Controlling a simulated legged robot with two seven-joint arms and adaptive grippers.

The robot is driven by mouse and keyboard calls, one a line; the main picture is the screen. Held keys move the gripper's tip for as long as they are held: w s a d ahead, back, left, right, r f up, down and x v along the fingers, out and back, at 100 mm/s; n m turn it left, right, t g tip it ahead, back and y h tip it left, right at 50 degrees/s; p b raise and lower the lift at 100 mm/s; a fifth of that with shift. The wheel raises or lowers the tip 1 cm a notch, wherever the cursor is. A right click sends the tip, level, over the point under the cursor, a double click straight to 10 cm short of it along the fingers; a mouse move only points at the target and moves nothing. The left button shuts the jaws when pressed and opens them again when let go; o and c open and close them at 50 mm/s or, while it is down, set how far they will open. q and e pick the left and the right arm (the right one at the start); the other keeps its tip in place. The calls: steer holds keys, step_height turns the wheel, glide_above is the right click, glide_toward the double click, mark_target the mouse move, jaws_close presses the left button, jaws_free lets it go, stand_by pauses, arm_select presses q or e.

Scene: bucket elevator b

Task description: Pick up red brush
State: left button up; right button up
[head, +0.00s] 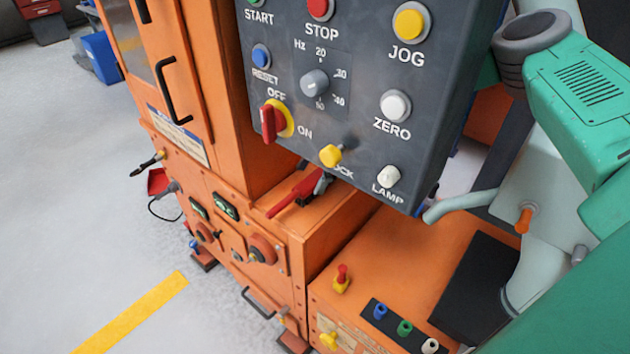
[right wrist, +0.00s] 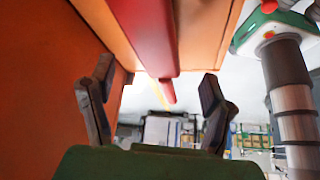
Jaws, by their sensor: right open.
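The red brush (head: 294,196) lies on the orange ledge below the grey control panel in the head view. Its right end meets a small dark shape at the panel's lower edge, and I cannot tell whether that is bristles or a fingertip. In the right wrist view a long red piece (right wrist: 146,38), likely the brush handle, runs down from the top edge towards the gap between the fingers. My right gripper (right wrist: 157,77) is open, its two dark fingers wide apart with nothing held. The panel hides much of the space around the brush. My left gripper is not in view.
The grey control panel (head: 350,90) with knobs overhangs the ledge. The orange cabinet (head: 225,100) stands close on the left. A lower orange top holds a small red-and-yellow knob (head: 341,279) and coloured sockets (head: 404,327). Grey floor (head: 70,210) is clear at left.

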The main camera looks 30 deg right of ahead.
mark_target(307, 185)
steer(key=x, duration=0.4)
steer(key=shift+d+f, duration=0.25)
steer(key=shift+f, duration=0.05)
steer(key=shift+a+f, duration=0.25)
steer(key=shift+a, duration=0.1)
steer(key=shift+a+r, duration=0.1)
steer(key=shift+a, duration=0.05)
steer(key=c, duration=0.4)
jaws_close()
